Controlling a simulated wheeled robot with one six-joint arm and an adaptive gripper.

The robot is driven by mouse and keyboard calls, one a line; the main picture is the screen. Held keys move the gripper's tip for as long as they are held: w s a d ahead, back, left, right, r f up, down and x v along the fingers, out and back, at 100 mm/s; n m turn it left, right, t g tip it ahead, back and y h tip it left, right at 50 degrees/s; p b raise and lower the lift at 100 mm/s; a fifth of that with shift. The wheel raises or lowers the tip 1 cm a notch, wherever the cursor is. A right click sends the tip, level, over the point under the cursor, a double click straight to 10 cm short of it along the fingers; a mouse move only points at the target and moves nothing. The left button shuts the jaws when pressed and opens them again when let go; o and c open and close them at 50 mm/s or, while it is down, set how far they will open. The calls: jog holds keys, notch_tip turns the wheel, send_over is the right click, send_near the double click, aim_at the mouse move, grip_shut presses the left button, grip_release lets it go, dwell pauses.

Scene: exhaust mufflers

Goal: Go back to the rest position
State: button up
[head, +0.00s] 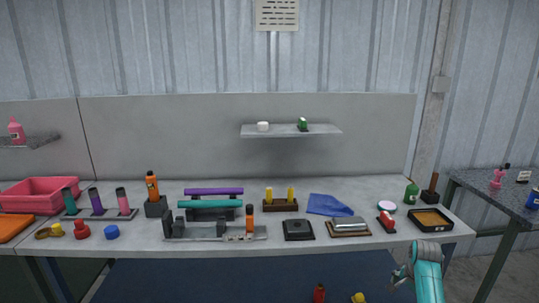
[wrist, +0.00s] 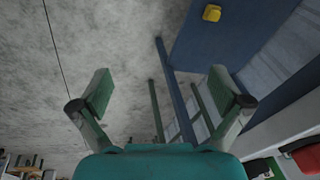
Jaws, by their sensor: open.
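My gripper (wrist: 160,92) is open and empty in the wrist view, with its two green-padded fingers spread wide. Grey floor and the blue legs of the workbench show between and beyond the fingers. In the head view my teal arm (head: 428,277) is at the lower right, in front of the bench's right end. The gripper fingers are hard to make out there. Nothing touches the gripper in the wrist view.
The grey workbench (head: 290,262) holds tubes, fixtures, a pink bin (head: 40,194), a blue cloth (head: 328,205) and a black tray (head: 431,219). A blue lower surface (head: 220,285) bears a yellow item (head: 358,298). A side table (head: 515,196) stands right. Floor around the gripper looks clear.

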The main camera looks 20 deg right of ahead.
jog(key=s+a+f+n+t+h, duration=0.1)
jog(key=s+a+f+n, duration=0.15)
jog(key=a+f, duration=0.55)
jog(key=s+a+f+n+t, duration=0.1)
jog(key=s+a+f+t, duration=0.1)
jog(key=s+a+f, duration=0.4)
jog(key=s+a+f+n+t, duration=0.2)
jog(key=s+a, duration=0.4)
jog(key=a, duration=0.2)
jog(key=s+a+f+n+t, duration=0.1)
jog(key=s+a+f+n, duration=0.2)
jog(key=s+a, duration=0.45)
jog(key=s+a+r+n+t, duration=0.2)
jog(key=s+a+r, duration=0.3)
jog(key=s, duration=0.2)
jog(key=s+a+r+n+t, duration=0.1)
jog(key=s+a+r+n, duration=0.1)
jog(key=s+a+r, duration=0.5)
jog(key=s+a+r+n+t+y, duration=0.1)
jog(key=s+r+n, duration=0.1)
jog(key=s+r, duration=0.4)
jog(key=s+a+r+n+t+y, duration=0.1)
jog(key=s+r+n+t, duration=0.1)
jog(key=s+r, duration=0.4)
notch_tip(320, 180, up, 5)
jog(key=shift+r+t+y, duration=0.1)
jog(key=shift+t+y, duration=0.2)
